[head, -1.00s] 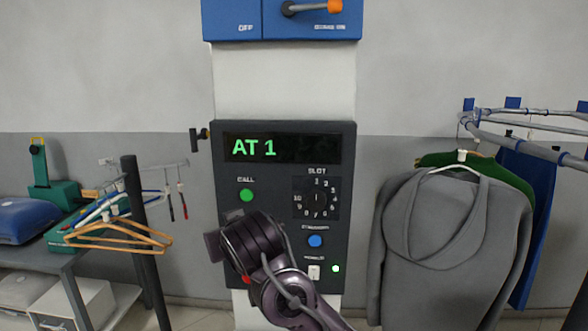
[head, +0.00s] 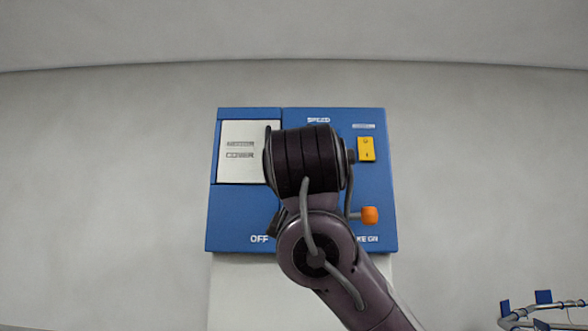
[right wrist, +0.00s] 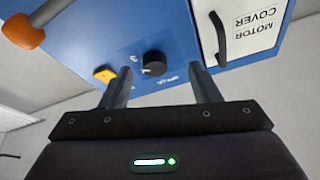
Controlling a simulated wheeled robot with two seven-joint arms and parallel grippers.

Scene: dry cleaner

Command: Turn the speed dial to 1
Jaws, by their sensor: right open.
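The black round speed dial (right wrist: 154,64) is on the blue control box, seen in the right wrist view. A pale mark shows on its edge; which number it points to is too small to tell. My right gripper (right wrist: 159,72) is open and empty, facing the box, with its two fingers on either side of the dial in the picture; I see no contact. In the head view my right wrist covers the dial and the fingers, below the SPEED label (head: 318,120) of the blue box (head: 235,218). My left gripper is in no view.
A white motor cover with a black handle (right wrist: 218,40) is beside the dial. A yellow switch (head: 366,149) and an orange-knobbed lever (head: 370,215) are to the right in the head view. Part of a rail (head: 545,308) shows at bottom right. Bare wall surrounds the box.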

